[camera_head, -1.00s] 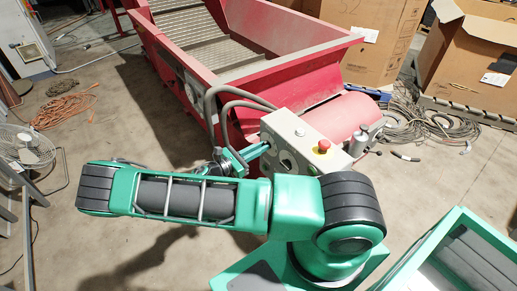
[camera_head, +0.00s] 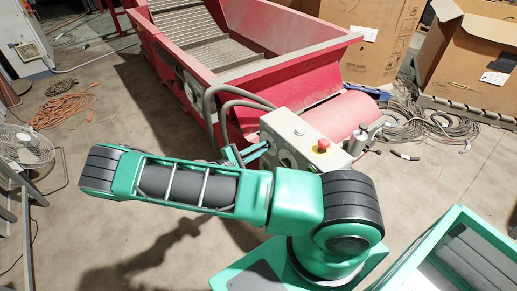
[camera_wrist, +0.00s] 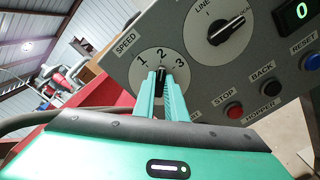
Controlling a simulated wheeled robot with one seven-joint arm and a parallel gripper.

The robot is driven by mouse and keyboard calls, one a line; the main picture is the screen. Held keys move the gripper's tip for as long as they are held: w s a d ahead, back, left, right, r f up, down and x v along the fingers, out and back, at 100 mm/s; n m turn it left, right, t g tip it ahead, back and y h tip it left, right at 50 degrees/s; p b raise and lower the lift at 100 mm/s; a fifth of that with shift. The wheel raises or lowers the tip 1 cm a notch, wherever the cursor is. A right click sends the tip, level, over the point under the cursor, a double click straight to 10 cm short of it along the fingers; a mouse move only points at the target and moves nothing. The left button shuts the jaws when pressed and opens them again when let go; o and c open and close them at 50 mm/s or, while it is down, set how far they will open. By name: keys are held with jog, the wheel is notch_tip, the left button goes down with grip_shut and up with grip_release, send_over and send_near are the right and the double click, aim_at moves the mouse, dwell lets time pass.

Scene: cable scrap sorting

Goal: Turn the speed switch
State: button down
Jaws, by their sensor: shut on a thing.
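The speed switch (camera_wrist: 161,72) is a dark knob on a white round dial marked 1, 2 and 3, beside the word SPEED on the grey control panel (camera_wrist: 205,75). In the wrist view my gripper (camera_wrist: 160,77) has its two green fingers on either side of the knob, shut on it. The fingers hide much of the knob, and I cannot tell exactly which number it points to. In the head view the control box (camera_head: 284,123) stands at the end of the red machine, and my gripper (camera_head: 258,151) reaches its front face. The switch itself cannot be made out there.
In the wrist view a larger LINE knob (camera_wrist: 227,30), a red STOP button (camera_wrist: 234,110) and a display (camera_wrist: 299,12) share the panel. In the head view a red emergency button (camera_head: 323,146) tops the box, and grey hoses (camera_head: 213,108) arch beside it.

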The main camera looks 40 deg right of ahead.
jog(key=m, duration=0.7)
jog(key=shift+f+m, duration=0.25)
jog(key=shift+m, duration=0.35)
jog(key=c, duration=1.8)
grip_release()
jog(key=shift+f, duration=0.1)
jog(key=a, duration=1)
jog(key=shift+s+a, duration=0.2)
jog(key=shift+a, duration=0.2)
